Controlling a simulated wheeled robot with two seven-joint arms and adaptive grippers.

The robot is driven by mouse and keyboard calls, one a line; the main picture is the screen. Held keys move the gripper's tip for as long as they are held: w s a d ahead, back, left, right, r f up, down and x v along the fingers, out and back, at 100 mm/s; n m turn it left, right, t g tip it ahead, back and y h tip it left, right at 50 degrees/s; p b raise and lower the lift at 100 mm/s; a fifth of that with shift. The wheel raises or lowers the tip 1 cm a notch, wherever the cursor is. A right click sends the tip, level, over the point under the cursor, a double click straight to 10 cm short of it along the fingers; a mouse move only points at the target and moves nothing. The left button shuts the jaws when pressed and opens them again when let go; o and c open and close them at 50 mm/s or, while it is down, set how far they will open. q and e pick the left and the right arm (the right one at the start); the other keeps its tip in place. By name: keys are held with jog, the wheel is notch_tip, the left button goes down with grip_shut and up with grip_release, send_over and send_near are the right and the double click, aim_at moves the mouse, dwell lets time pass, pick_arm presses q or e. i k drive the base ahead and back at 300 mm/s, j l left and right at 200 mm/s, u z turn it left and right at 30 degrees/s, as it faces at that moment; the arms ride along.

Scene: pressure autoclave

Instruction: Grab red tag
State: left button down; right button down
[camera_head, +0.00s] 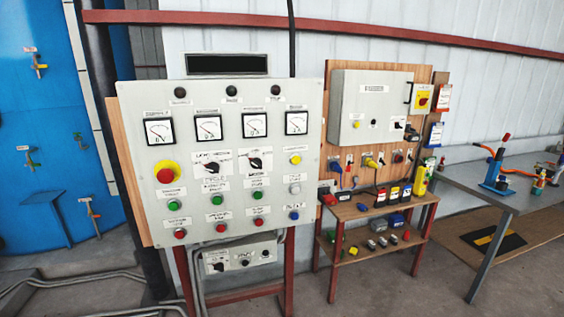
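A card with an orange-red border (444,98) hangs on the right edge of the wooden board, beside the grey box with the yellow-and-red switch. It is the most tag-like red item I see, but I cannot tell for certain that it is the red tag. Below it hangs a similar blue-bordered card (435,134). Small red items (349,162) also sit in the row on the board under the grey box, too small to make out. Neither of my grippers shows in this view.
A large control panel (220,120) with dials and buttons stands in front at the left. Right of it, a red-framed wooden shelf (362,212) holds padlocks and small items. A grey table (474,188) with tools stands at the right. Pipes (70,282) run along the floor at lower left.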

aim_at(382, 194)
jog(key=i+l+z, duration=0.1)
jog(key=i, duration=0.8)
